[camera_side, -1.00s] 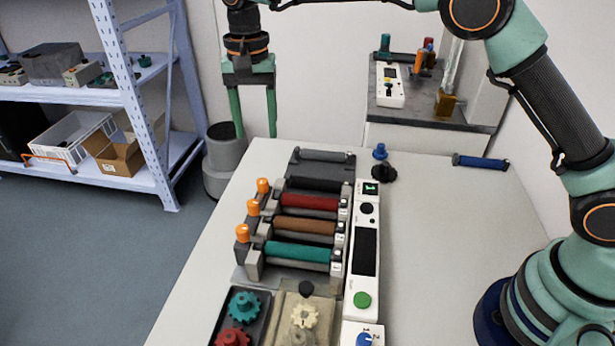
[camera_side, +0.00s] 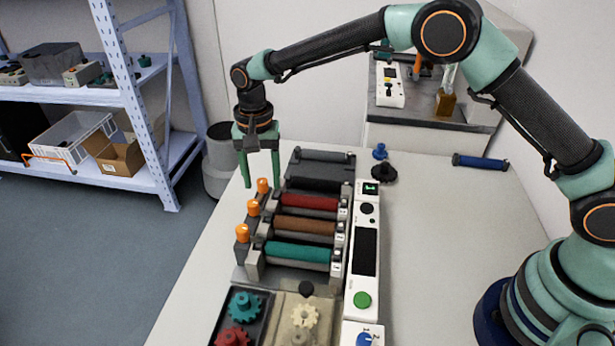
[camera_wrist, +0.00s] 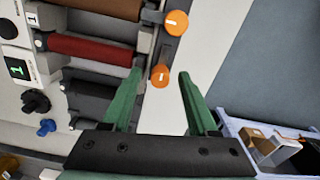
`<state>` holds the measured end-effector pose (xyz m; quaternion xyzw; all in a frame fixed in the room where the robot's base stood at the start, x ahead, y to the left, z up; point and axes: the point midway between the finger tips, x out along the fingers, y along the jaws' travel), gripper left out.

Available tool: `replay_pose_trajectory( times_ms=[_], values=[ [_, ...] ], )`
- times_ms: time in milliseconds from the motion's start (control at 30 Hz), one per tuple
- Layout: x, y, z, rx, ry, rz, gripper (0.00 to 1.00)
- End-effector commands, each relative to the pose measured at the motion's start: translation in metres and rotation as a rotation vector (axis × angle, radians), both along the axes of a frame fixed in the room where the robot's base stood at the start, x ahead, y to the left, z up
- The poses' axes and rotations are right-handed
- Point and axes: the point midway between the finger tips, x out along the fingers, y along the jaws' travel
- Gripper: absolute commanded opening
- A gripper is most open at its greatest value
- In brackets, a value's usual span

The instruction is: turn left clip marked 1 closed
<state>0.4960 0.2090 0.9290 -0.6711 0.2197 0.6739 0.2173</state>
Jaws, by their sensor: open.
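Three orange clip knobs stand in a row along the left side of the printer: the far one (camera_side: 262,186), the middle one (camera_side: 253,207) and the near one (camera_side: 242,232). Their markings are too small to read in the side view. My gripper (camera_side: 261,182) is open and empty, pointing down at the far knob, with its fingertips around the knob's top in the picture. In the wrist view the far knob (camera_wrist: 160,76) shows between my green fingertips, and the middle knob (camera_wrist: 176,23) lies beyond them. I cannot tell whether a finger touches the far knob.
Red (camera_side: 308,202), brown (camera_side: 305,226) and teal (camera_side: 297,251) rollers lie beside the knobs. A white control panel (camera_side: 364,250) stands to their right, with gears (camera_side: 244,305) in front. The table (camera_side: 440,220) is clear on the right; a blue roller (camera_side: 480,162) lies at its back.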

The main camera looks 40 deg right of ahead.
Motion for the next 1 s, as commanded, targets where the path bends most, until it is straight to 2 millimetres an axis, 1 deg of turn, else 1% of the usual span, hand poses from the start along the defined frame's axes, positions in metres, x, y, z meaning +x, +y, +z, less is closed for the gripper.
replay_pose_trajectory(
  times_ms=[233, 267, 300, 367, 400, 733, 867, 1000],
  values=[
    [0.0000, 0.0000, -0.0006, 0.000, 0.000, 0.000, 0.59],
    [0.0000, 0.0000, -0.0006, 0.000, 0.000, 0.000, 0.48],
    [0.0000, 0.0000, -0.0005, 0.000, 0.000, 0.000, 0.33],
    [0.0000, 0.0000, -0.0004, 0.000, 0.000, 0.000, 0.10],
    [0.0000, 0.0000, -0.0003, 0.000, 0.000, 0.000, 0.00],
    [0.0000, -0.0003, 0.0002, 0.000, 0.000, 0.025, 0.00],
    [0.0002, -0.0003, 0.0003, 0.000, 0.000, 0.077, 0.00],
    [0.0005, -0.0004, 0.0006, 0.001, 0.000, 0.168, 0.00]
  ],
)
